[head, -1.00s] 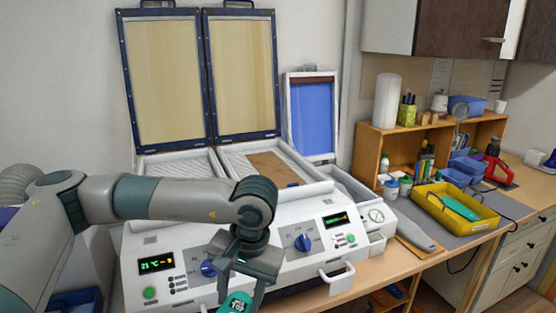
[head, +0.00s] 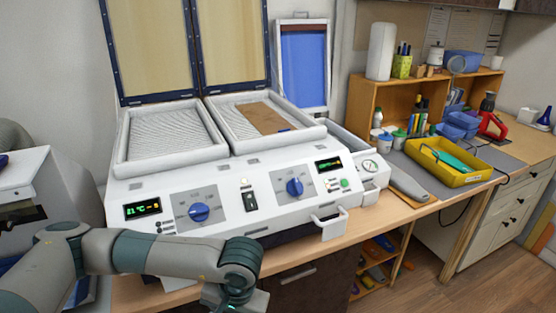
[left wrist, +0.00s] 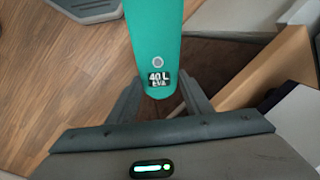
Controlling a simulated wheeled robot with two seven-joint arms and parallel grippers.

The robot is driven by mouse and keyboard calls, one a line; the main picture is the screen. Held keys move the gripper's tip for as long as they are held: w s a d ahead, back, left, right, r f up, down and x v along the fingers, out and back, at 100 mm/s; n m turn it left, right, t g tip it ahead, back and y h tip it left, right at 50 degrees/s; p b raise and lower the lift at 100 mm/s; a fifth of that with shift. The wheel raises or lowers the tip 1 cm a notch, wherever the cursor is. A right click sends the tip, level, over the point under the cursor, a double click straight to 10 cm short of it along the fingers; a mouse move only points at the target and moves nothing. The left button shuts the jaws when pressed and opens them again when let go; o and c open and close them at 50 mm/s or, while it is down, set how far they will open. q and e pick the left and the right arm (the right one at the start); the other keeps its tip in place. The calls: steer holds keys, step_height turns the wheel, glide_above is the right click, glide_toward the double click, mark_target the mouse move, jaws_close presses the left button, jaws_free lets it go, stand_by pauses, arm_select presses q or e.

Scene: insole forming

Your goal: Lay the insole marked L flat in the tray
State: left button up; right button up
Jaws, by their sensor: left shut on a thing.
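The teal insole (left wrist: 155,40) carries a dark label reading "40 L EVA" and a small grey dot. My left gripper (left wrist: 160,93) is shut on its labelled end, and the rest extends away past the top edge of the left wrist view. In the head view my left arm's wrist shows at the bottom edge, in front of the machine; its fingers and the held insole are out of that frame. A yellow tray (head: 484,178) stands on the bench at the right with another teal insole (head: 459,160) in it. My right gripper is not in view.
A white forming machine (head: 140,187) with two raised framed lids fills the middle of the bench. Its right bed holds a brown sheet (head: 262,117). A grey mat (head: 415,152) lies around the yellow tray. A wooden shelf (head: 358,102) stands behind.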

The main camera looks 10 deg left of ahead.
arm_select(q)
step_height(320, 180, down, 6)
steer(key=s+b, duration=0.1)
steer(key=s, duration=0.1)
steer(key=shift+s+r, duration=0.15)
steer(key=shift+s, duration=0.25)
